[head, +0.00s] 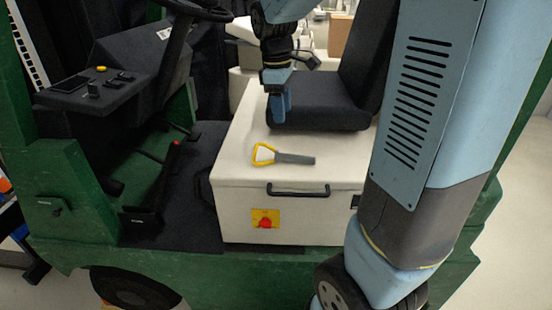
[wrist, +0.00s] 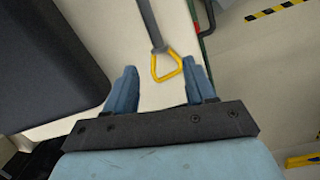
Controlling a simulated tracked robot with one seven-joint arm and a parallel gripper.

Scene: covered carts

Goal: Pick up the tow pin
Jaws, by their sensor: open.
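The tow pin (head: 290,158) lies flat on the white box top (head: 235,165) of the green cart. It has a grey shaft pointing right and a yellow loop handle at its left end. My gripper (head: 279,112) hangs above the box, behind the pin in the head view, with its fingers pointing down. In the wrist view, the pin's yellow loop (wrist: 166,66) shows between and beyond the two blue fingers of my gripper (wrist: 163,85), which are apart with nothing between them. The shaft's far end runs out of the top of that view.
A dark seat (head: 318,103) with a tall backrest stands on the box right by my gripper. A black handle (head: 298,191) and a red knob (head: 265,223) are on the box front. A steering wheel (head: 197,10) and console (head: 92,92) are at the left.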

